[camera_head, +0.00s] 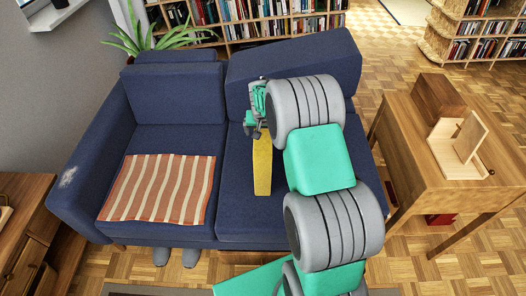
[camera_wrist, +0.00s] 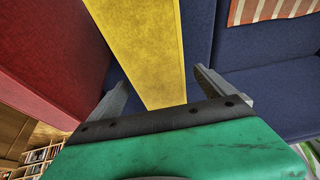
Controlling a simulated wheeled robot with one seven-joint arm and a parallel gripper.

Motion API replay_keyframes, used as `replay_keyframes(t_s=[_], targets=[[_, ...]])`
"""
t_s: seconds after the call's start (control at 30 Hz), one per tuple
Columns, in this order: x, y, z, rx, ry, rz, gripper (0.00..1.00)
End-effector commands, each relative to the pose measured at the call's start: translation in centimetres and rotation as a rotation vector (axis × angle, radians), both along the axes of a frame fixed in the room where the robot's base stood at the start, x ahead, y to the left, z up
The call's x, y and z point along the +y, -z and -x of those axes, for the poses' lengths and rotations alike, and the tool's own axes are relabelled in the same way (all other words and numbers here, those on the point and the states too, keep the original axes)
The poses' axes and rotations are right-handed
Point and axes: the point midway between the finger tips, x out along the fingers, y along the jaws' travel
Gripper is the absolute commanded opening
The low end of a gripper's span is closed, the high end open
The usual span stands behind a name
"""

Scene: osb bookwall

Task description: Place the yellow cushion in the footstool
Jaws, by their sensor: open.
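The yellow cushion (camera_head: 262,167) stands on edge on the right seat of the blue sofa (camera_head: 240,215), seen as a narrow upright band. My gripper (camera_head: 257,125) is above and at its far end, and my arm hides part of that seat. In the wrist view, the yellow cushion (camera_wrist: 145,45) lies between the two spread fingers of my gripper (camera_wrist: 158,90). The fingers are open, with a visible gap on the right side; contact on the left is unclear. I cannot identify a footstool in either view.
A striped blanket (camera_head: 160,188) lies on the left seat. A large red surface (camera_wrist: 45,60) is beside the cushion in the wrist view. A wooden table (camera_head: 440,150) with boxes stands at right. Bookshelves (camera_head: 260,18) line the back; parquet floor (camera_head: 475,260) shows at right.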

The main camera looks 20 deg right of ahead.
Motion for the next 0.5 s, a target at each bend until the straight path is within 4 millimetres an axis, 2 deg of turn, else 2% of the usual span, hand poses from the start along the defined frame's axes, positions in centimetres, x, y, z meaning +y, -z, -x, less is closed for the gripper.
replay_keyframes(t_s=[0.1,0.2,0.5], targets=[[-0.3,2.2,-0.8,0.004,-0.001,0.000,0.94],[-0.5,3.5,-1.4,0.002,-0.001,0.000,0.94],[-0.6,3.9,-1.6,0.000,-0.001,0.000,0.94]])
